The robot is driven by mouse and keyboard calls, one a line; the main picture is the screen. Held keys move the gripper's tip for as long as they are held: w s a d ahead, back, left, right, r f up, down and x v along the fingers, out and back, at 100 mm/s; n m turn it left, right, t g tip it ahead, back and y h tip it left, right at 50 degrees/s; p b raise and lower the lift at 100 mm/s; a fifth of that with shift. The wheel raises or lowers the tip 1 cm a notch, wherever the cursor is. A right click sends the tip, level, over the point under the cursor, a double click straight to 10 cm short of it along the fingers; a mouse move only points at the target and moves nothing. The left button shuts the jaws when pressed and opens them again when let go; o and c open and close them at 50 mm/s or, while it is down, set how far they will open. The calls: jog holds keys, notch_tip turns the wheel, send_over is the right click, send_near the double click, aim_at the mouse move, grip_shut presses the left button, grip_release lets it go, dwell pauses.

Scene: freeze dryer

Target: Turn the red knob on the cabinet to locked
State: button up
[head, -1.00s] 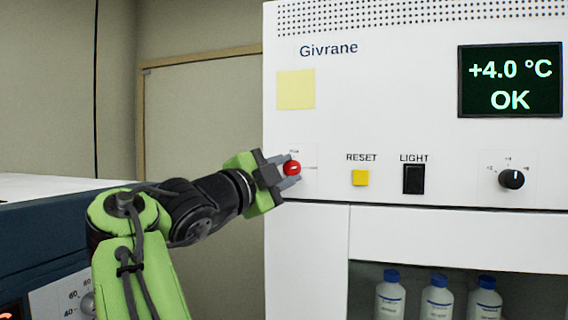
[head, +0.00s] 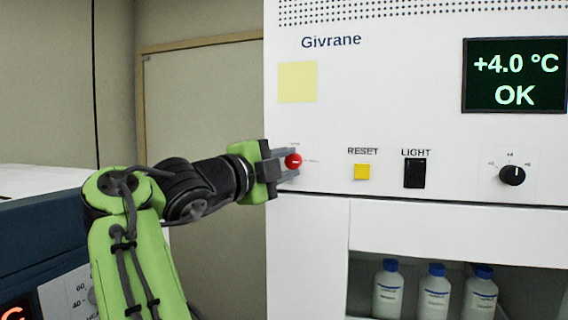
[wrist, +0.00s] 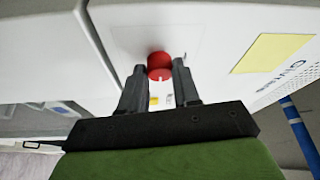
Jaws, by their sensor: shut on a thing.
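The red knob (head: 293,161) is on the white cabinet's (head: 400,120) front panel at its left side, below a yellow note. A pale mark shows on its face, with small labels around it too small to read. My gripper (head: 287,162) reaches it from the left, one finger above and one below. In the wrist view the red knob (wrist: 160,66) sits between the two grey fingertips (wrist: 161,75), which are shut on it. The fingers hide part of the knob's sides and its labels.
To the right are the yellow RESET button (head: 362,172), the black LIGHT switch (head: 414,173) and a black dial (head: 512,175). The display (head: 514,76) reads +4.0 °C OK. Several blue-capped bottles (head: 436,292) stand in the bay below. A dark blue unit (head: 40,235) stands at left.

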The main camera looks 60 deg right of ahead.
jog(key=o, duration=1.1)
jog(key=shift+c, duration=0.2)
jog(key=b+v, duration=0.2)
jog(key=v, duration=1.3)
jog(key=shift+a, duration=0.35)
jog(key=shift+w, duration=0.15)
